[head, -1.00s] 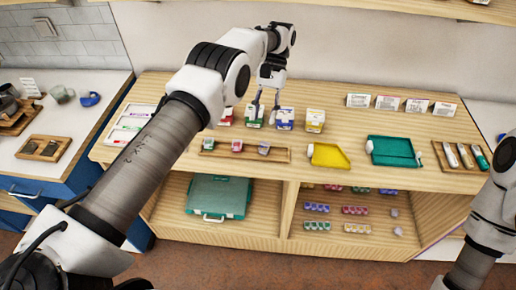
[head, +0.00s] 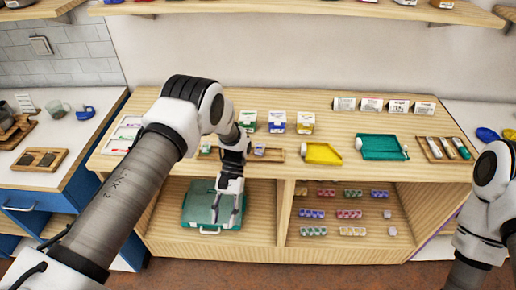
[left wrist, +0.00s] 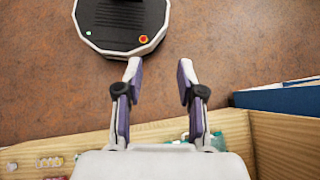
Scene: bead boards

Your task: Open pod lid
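My left gripper (head: 228,212) is open and empty, pointing down in front of the left shelf bay. In the left wrist view its two fingers (left wrist: 160,72) are apart over the floor, with nothing between them. Behind it in the head view is a teal case (head: 196,205) with a pale handle, lying in the bay and partly hidden by the gripper. Several small coloured lidded pods (head: 311,213) stand in rows in the right bay. I cannot tell which pod the task means or whether any lid is open. My right gripper is out of view.
On the counter (head: 350,182) are a yellow tray (head: 323,153), a teal tray (head: 380,147), several small boxes (head: 306,122) and cards. My left arm hides part of a wooden tray of small items. The counter's front edge is close to the left gripper.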

